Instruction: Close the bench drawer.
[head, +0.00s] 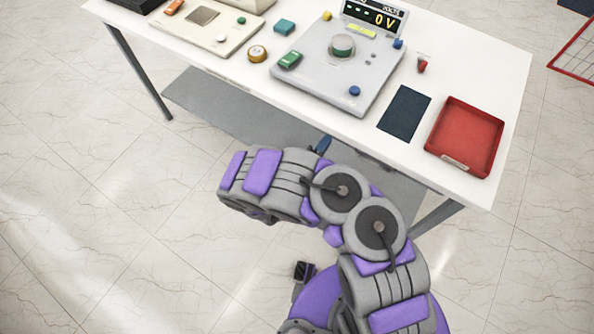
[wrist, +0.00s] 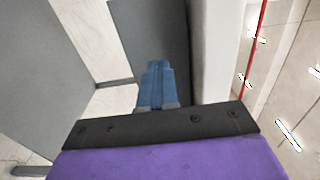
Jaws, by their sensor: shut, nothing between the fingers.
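The white bench (head: 455,80) stands ahead in the head view, and its front edge runs from upper left to lower right. I cannot clearly make out the drawer; my arm and the bench top hide much of the bench front.
A grey device with a 0 V display (head: 335,65), a dark mat (head: 404,112) and a red tray (head: 467,140) sit on the bench top. A bench leg (head: 140,75) stands at left. The tiled floor at left is clear.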

